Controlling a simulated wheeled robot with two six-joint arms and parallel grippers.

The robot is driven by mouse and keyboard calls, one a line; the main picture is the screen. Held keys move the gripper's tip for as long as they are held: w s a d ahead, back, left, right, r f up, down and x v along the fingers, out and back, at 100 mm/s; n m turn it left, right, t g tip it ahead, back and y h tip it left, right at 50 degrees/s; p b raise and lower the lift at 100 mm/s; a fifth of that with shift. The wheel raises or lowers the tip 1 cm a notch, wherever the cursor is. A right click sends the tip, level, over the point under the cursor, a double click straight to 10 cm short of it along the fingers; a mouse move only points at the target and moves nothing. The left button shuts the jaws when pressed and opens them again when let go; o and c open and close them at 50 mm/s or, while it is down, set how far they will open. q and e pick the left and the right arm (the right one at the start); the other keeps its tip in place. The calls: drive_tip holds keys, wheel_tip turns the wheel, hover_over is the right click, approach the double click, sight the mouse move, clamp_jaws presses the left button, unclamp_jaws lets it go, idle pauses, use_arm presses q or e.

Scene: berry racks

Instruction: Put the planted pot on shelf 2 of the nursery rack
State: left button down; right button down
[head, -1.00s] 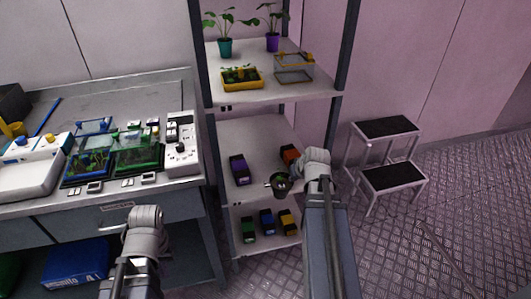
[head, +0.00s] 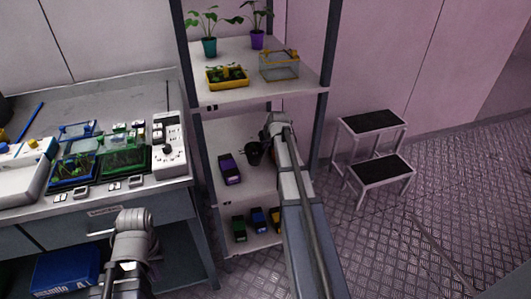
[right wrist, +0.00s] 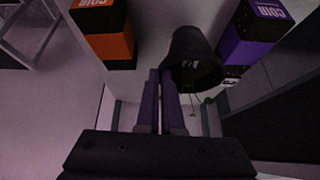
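The dark planted pot (head: 254,153) is over the middle visible shelf (head: 258,184) of the nursery rack (head: 186,106), right of a purple box (head: 230,168). My right gripper (head: 264,138) is at the pot, its fingers hard to see there. In the right wrist view the fingers (right wrist: 166,88) are close together on the wall of the pot (right wrist: 193,52), which appears inverted in that picture, with a bit of green beyond its mouth. I cannot tell whether its base touches the shelf. My left gripper (head: 100,232) is low by the bench, its fingers unclear.
An orange box (right wrist: 103,35) flanks the pot opposite the purple box. The upper shelf (head: 235,52) carries two potted plants, a yellow tray and a clear tank. Several boxes stand on the lower shelf (head: 250,240). A step stool (head: 375,122) stands right of the rack.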

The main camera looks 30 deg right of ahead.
drive_tip(key=shift+f+b, duration=1.85)
drive_tip(key=shift+r, duration=0.1)
drive_tip(key=c, duration=1.5)
unclamp_jaws()
drive_tip(key=shift+f, duration=0.2)
drive_tip(key=o, duration=0.4)
drive_tip(key=shift+r, duration=0.15)
